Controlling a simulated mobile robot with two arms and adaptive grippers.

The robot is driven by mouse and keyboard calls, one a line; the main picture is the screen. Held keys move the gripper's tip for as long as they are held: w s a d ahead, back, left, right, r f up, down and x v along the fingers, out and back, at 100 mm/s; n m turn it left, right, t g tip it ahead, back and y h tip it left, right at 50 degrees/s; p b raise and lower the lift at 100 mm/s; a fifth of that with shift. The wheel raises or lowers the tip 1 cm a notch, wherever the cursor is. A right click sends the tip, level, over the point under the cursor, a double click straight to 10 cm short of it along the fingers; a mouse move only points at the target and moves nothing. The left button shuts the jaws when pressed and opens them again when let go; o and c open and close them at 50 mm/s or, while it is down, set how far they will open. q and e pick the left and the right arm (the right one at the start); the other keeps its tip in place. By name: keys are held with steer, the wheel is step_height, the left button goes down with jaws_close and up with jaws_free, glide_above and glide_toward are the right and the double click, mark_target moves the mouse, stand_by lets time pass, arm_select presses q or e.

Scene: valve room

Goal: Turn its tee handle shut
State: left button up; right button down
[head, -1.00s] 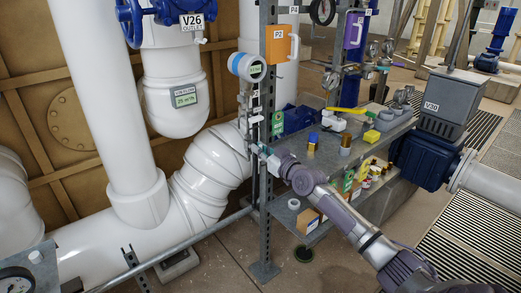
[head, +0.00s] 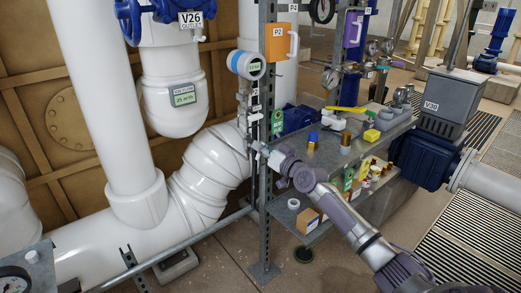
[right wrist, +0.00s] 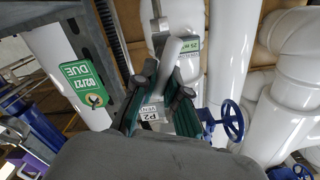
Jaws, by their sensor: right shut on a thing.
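In the right wrist view, a light grey metal piece, which looks like the tee handle (right wrist: 168,60), stands between the fingers of my right gripper (right wrist: 161,85). The fingers are closed on it. A white tag reading P2 VENT (right wrist: 150,113) shows between the fingers. In the head view, my right gripper (head: 256,148) is at the steel post, below the round blue-and-white transmitter (head: 247,65). The handle is too small and too covered there to tell its angle. My left gripper is not in view.
The upright steel post (head: 265,200) stands close beside my right gripper. A grey shelf (head: 325,155) with small parts lies right of it. Large white pipes (head: 205,175) fill the left. A blue handwheel (right wrist: 233,120) shows in the right wrist view.

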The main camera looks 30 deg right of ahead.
steer(key=m, duration=0.3)
steer(key=shift+d+f+m, duration=0.2)
steer(key=shift+m, duration=0.2)
steer(key=m, duration=0.2)
steer(key=shift+f+m, duration=0.1)
steer(key=shift+m, duration=0.2)
steer(key=shift+d+f+m+p, duration=0.1)
steer(key=shift+f+m+p, duration=0.1)
steer(key=shift+m, duration=0.85)
steer(key=shift+d+f+m+p, duration=0.1)
steer(key=shift+m+p, duration=0.1)
steer(key=shift+m, duration=0.8)
steer(key=shift+f+m+p, duration=0.1)
steer(key=shift+m+p, duration=0.1)
steer(key=shift+m, duration=0.85)
steer(key=c, duration=1.2)
jaws_free()
